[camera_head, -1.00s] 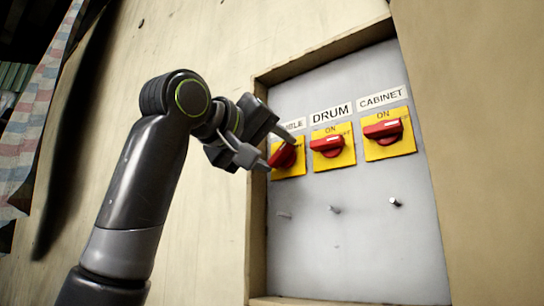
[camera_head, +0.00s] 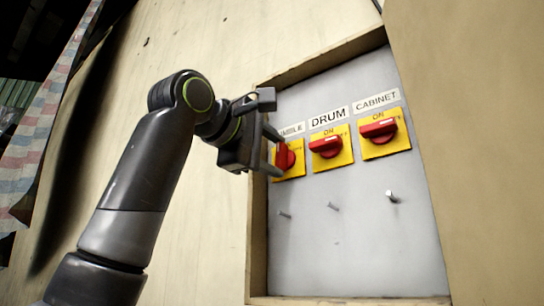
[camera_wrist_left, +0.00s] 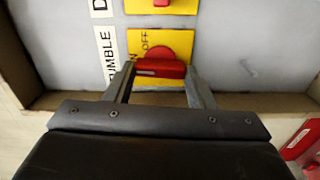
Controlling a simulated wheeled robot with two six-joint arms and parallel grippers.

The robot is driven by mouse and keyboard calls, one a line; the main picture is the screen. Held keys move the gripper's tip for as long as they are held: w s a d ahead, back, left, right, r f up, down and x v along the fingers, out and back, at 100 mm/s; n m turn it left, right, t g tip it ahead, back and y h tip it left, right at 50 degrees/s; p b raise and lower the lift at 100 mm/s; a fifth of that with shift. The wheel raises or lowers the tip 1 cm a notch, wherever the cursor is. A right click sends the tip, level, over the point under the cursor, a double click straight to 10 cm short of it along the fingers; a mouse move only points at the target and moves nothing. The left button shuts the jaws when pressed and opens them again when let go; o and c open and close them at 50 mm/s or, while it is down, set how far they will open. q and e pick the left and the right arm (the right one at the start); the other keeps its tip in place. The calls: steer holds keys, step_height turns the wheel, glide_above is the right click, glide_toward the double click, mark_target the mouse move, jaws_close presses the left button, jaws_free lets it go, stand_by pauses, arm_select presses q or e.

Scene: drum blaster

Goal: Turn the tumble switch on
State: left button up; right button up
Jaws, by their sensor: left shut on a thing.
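The tumble switch (camera_head: 285,158) is a red knob on a yellow plate, leftmost of a row on a grey panel. Its handle stands about upright in the head view. In the left wrist view the red handle (camera_wrist_left: 160,69) lies across between the fingers, one end toward the ON mark, with OFF on another side. My left gripper (camera_head: 276,154) is shut on the knob, a finger at each end of the handle; it also shows in the left wrist view (camera_wrist_left: 160,72). The TUMBLE label (camera_head: 291,129) is partly covered by the gripper. My right gripper is not in view.
The drum switch (camera_head: 326,146) and cabinet switch (camera_head: 379,129) sit to the right, handles roughly level. Several metal pegs, one bright peg (camera_head: 391,196) among them, stick out below. A raised wooden frame (camera_head: 257,230) edges the panel.

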arm_select(q)
steer(key=shift+n, duration=0.5)
steer(key=o, duration=0.7)
steer(key=b+v, duration=0.6)
steer(key=v, duration=1.1)
steer(key=shift+a+b, duration=0.2)
steer(key=shift+b, duration=0.15)
steer(key=shift+s, duration=0.1)
